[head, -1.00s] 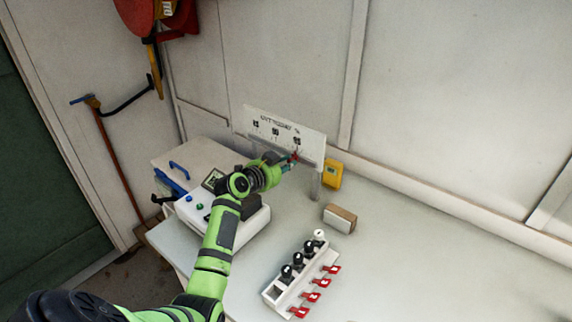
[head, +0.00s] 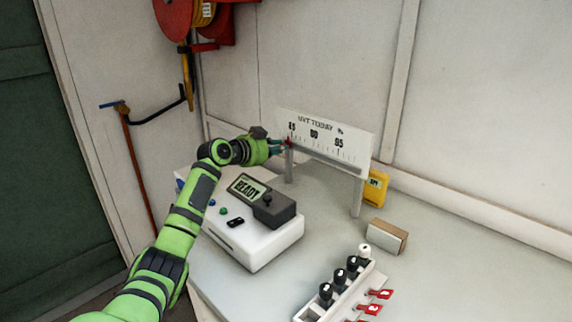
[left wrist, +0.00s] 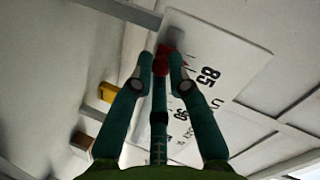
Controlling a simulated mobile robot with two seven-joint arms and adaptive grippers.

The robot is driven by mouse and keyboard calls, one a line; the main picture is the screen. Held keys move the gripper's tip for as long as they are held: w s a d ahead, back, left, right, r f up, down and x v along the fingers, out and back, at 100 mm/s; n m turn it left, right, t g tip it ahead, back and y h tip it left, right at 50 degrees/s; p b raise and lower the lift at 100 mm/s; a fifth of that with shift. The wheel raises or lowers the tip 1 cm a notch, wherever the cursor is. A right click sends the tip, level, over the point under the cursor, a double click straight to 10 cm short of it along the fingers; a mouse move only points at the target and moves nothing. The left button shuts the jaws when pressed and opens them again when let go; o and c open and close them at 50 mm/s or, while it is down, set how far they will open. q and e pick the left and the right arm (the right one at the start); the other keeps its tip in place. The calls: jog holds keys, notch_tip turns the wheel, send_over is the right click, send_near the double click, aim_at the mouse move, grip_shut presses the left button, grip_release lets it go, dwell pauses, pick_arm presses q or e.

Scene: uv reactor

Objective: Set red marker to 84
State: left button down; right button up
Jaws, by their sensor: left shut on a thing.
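The white scale board (head: 345,140) stands on posts at the back of the bench, with the labels 85, 90 and 95 above a row of ticks. The red marker (head: 289,141) is at the board's left end, close to the 85 label; the exact tick is hard to read. My left gripper (head: 282,145) is shut on the red marker in front of the board. In the left wrist view, the red marker (left wrist: 161,65) shows between the fingertips, beside the board (left wrist: 225,55) near the printed 85. My right gripper is not in view.
A white device with a READY display (head: 246,188) stands below my left arm. A yellow box (head: 375,187), a small block (head: 386,237) and a rack of black-capped vials with red tags (head: 345,285) are to the right.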

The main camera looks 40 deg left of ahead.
pick_arm(q)
jog(key=shift+a+r, duration=0.2)
jog(key=shift+a, duration=0.35)
jog(key=c, duration=1.2)
grip_release()
jog(key=shift+a, duration=0.1)
jog(key=shift+f, duration=0.1)
jog(key=v, duration=1.2)
jog(key=shift+s+f, duration=0.1)
